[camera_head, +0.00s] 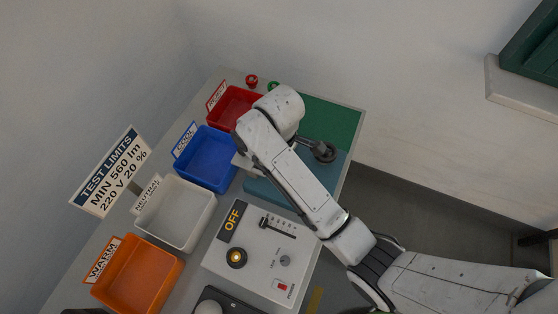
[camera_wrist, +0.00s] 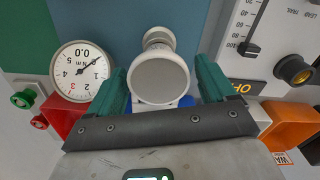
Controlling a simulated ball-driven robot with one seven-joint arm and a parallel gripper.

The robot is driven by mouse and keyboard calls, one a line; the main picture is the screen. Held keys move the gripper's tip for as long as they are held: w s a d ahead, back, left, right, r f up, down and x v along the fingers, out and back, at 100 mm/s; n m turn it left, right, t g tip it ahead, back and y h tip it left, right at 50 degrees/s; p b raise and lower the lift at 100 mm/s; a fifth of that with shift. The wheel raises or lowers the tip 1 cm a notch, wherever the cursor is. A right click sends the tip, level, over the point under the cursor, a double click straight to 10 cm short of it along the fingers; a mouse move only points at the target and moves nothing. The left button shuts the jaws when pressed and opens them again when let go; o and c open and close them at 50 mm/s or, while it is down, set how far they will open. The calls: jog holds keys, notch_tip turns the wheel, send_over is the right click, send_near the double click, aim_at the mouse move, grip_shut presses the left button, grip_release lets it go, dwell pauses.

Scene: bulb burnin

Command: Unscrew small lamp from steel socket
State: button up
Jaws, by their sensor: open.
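In the wrist view, a small lamp (camera_wrist: 160,80) with a round grey face and white rim points toward the camera. A narrower pale round part (camera_wrist: 157,38) shows just behind it; I cannot tell if this is the steel socket. My gripper (camera_wrist: 160,68) is open, with one green finger on each side of the lamp. A narrow gap seems to show on each side, but contact is hard to judge. In the head view, my arm hides the lamp, the socket and the gripper's fingers.
A torque dial (camera_wrist: 82,72) reading 0.0 stands beside the lamp. The control panel (camera_head: 262,252) shows OFF. Red (camera_head: 211,112), blue (camera_head: 184,156), white (camera_head: 159,237) and orange (camera_head: 176,280) bins line the table's left side. A test limits sign (camera_head: 110,172) stands left.

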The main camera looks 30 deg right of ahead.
jog(key=m, duration=0.5)
jog(key=shift+d, duration=0.1)
jog(key=m, duration=0.5)
jog(key=shift+d, duration=0.1)
jog(key=m, duration=0.5)
jog(key=shift+w+d+m, duration=0.1)
jog(key=shift+m, duration=0.2)
jog(key=m, duration=0.4)
jog(key=shift+d, duration=0.1)
